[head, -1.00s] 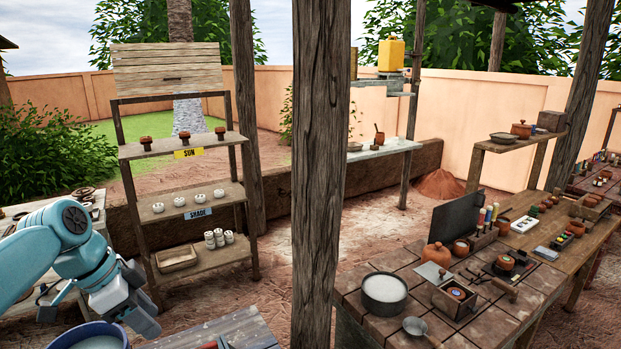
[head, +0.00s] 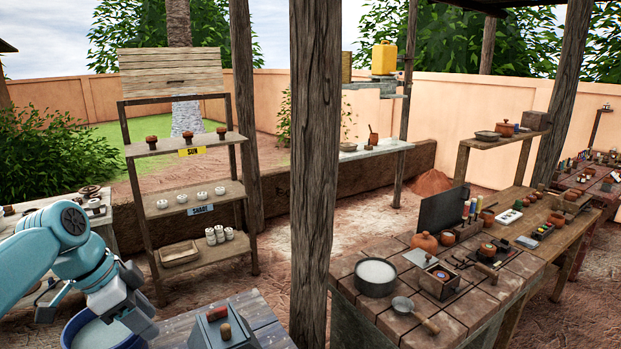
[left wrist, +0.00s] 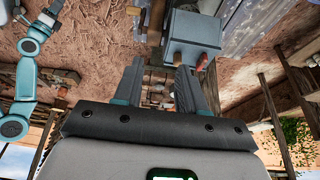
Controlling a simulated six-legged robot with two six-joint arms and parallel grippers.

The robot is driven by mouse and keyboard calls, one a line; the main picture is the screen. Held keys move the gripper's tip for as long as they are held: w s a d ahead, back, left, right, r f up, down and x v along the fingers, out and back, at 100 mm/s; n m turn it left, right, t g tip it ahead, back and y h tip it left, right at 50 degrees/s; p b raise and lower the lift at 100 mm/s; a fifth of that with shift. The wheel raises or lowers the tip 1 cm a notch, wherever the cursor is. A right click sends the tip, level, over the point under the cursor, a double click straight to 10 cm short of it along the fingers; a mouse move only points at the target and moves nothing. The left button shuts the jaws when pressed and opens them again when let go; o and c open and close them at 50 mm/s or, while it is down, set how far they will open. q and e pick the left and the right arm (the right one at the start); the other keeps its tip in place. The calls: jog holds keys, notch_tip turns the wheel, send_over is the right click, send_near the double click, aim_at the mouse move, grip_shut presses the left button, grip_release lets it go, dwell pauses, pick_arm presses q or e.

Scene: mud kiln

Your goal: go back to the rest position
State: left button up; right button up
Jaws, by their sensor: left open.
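My left gripper (head: 143,328) hangs at the lower left of the head view, over or beside a blue-rimmed basin (head: 70,330); I cannot tell how high above it. In the left wrist view the two dark fingers of the left gripper (left wrist: 157,75) stand apart with nothing held between them. A teal arm, likely my right one, shows at the left of that view, but its gripper cannot be made out.
A grey box (head: 204,334) with a reddish knob sits on a plank bench (head: 262,318) right of the gripper. A wooden post (head: 314,180) stands mid-view. The SUN and SHADE rack (head: 250,190) is behind; a tiled workbench (head: 370,305) is at right.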

pick_arm(q)
jog(key=s+d+f+n+g+b, duration=0.1)
jog(key=d+f+n+b, duration=0.2)
jog(key=f, duration=1.3)
jog(key=s+d+f+n+b, duration=0.1)
jog(key=d+f+n, duration=0.35)
jog(key=f, duration=1.15)
jog(key=s+d+f+n+b, duration=0.1)
jog(key=s+d+f+n, duration=0.2)
jog(key=s+f, duration=0.5)
jog(key=s+d+f+n+g+b, duration=0.1)
jog(key=s+d+f+n, duration=0.2)
jog(key=s+d+f, duration=0.3)
jog(key=s+f, duration=0.3)
jog(key=s, duration=0.4)
jog(key=shift+s+f+b, duration=0.15)
jog(key=shift+s+b, duration=0.15)
jog(key=shift+s, duration=0.05)
